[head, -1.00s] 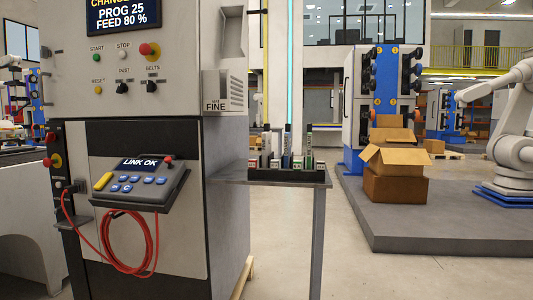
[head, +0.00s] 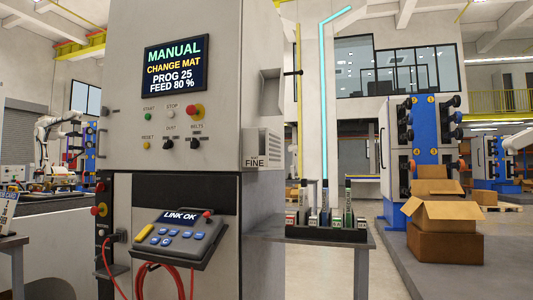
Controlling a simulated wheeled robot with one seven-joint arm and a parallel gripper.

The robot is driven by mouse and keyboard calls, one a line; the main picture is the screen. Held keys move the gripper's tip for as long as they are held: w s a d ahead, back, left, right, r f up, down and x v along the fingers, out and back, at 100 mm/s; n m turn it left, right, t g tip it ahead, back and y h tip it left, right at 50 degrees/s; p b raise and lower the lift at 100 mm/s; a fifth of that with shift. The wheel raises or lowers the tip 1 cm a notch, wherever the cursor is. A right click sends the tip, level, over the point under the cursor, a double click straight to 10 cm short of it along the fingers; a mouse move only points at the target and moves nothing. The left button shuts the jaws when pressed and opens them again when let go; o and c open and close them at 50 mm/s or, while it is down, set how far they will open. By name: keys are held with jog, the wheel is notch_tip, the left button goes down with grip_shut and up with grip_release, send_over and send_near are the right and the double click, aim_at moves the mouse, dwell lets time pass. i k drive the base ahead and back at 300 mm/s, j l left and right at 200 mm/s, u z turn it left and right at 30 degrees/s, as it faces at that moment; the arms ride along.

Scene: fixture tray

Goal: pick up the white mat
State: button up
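A dark fixture tray (head: 326,235) stands on a small grey side table (head: 268,238) to the right of the machine cabinet. Several thin upright pieces stand in it, with small red, blue and green marks and some pale faces. They are too small to tell which one, if any, is the white mat. The cabinet's screen (head: 175,67) reads "MANUAL, CHANGE MAT, PROG 25, FEED 80 %". My gripper is not in view.
The grey machine cabinet (head: 215,140) fills the centre left, with a pendant (head: 180,237) and red cable on its front. Open cardboard boxes (head: 445,245) sit on a platform at the right. Clear floor shows between the table and the platform.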

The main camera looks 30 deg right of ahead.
aim_at(304, 191)
jog(key=z, duration=0.35)
jog(key=i+l+z, duration=0.15)
jog(key=z, duration=0.25)
jog(key=i+l+z, duration=0.1)
jog(key=z, duration=0.3)
jog(key=i+z, duration=0.25)
jog(key=z, duration=0.2)
